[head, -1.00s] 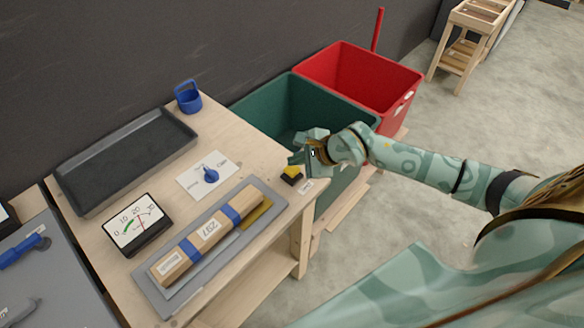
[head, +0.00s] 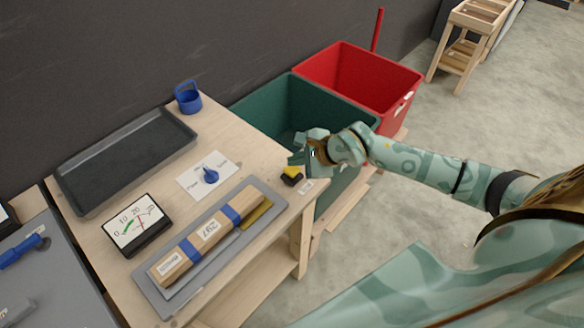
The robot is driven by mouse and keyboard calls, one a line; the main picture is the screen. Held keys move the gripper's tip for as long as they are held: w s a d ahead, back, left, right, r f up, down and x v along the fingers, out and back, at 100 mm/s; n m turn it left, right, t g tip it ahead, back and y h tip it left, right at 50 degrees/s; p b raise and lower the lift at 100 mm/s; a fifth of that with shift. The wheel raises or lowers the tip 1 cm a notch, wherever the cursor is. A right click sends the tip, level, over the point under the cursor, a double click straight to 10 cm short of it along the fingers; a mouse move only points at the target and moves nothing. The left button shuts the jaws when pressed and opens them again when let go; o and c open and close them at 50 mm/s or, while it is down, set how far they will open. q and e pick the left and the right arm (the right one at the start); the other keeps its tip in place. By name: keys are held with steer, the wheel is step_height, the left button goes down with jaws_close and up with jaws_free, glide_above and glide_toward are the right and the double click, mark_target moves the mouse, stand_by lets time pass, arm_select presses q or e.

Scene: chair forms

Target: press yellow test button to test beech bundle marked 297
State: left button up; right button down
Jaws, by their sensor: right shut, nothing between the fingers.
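The beech bundle (head: 207,236), bound by two blue bands, lies along a grey plate (head: 165,299) on the wooden bench. Its white label seems to read 297. The yellow test button (head: 292,172) sits on a small black base near the bench's right edge. My right gripper (head: 298,154) is shut and empty, just behind the button in the picture. I cannot tell whether it touches the button. A dial meter (head: 136,224) with a red needle and a green arc stands left of the bundle. My left gripper is not in view.
A dark tray (head: 126,158), a blue cup (head: 188,97) and a blue knob on a white card (head: 193,181) share the bench. A green bin (head: 262,110) and a red bin (head: 345,72) stand beyond it. Open floor lies to the right.

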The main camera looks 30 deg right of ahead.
mark_target(296, 171)
steer(key=shift+f, duration=0.15)
stand_by(0.4)
steer(key=shift+f, duration=0.25)
steer(key=shift+f+b, duration=0.8)
steer(key=shift+f, duration=0.2)
stand_by(0.9)
steer(key=shift+r, duration=0.15)
steer(key=shift+r+p, duration=1.2)
steer(key=shift+r, duration=0.05)
steer(key=shift+r, duration=0.1)
step_height(296, 171, up, 5)
steer(key=p, duration=0.4)
steer(key=shift+a, duration=0.1)
stand_by(0.4)
